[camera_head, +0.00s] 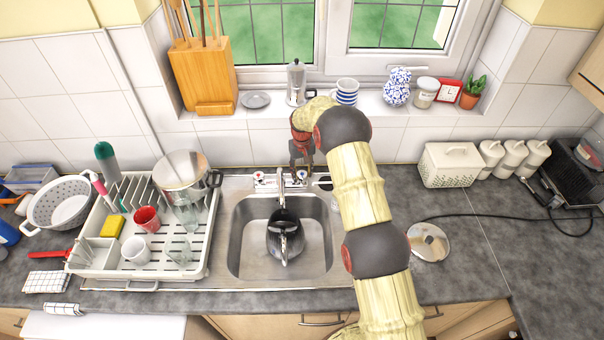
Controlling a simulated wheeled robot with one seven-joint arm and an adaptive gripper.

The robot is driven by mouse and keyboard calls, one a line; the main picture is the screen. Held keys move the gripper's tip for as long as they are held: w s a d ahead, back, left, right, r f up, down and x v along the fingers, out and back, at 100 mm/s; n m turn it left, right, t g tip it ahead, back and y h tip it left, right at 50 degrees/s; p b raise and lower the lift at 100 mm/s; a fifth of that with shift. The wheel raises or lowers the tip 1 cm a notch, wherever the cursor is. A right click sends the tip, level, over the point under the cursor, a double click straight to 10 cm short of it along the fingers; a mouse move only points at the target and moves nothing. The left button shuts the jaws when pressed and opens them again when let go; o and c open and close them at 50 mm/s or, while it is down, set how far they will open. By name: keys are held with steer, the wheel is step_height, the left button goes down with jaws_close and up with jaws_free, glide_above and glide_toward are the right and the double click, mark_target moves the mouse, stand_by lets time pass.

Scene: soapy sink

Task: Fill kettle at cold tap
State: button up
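A black kettle (285,243) stands in the steel sink bowl (240,246), below the tap spout (282,190). The spout's end is close above the kettle; I cannot tell whether water runs. The cold tap (302,176), with a blue mark, is at the right of the tap base. The hot tap (259,177), with a red mark, is at the left. My gripper (301,163) points down just above the cold tap. The view is too small to tell whether its fingers touch the tap or how far apart they are.
A dish rack (98,262) with a steel pot (182,175), mugs and glasses stands left of the sink. A round steel lid (428,242) lies on the right counter, near a black cable. The windowsill behind holds a moka pot (296,83), a striped mug (347,91) and jars.

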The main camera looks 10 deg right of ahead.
mark_target(302, 174)
steer(key=o, duration=0.3)
steer(key=shift+o, duration=0.2)
step_height(302, 174, up, 12)
stand_by(0.6)
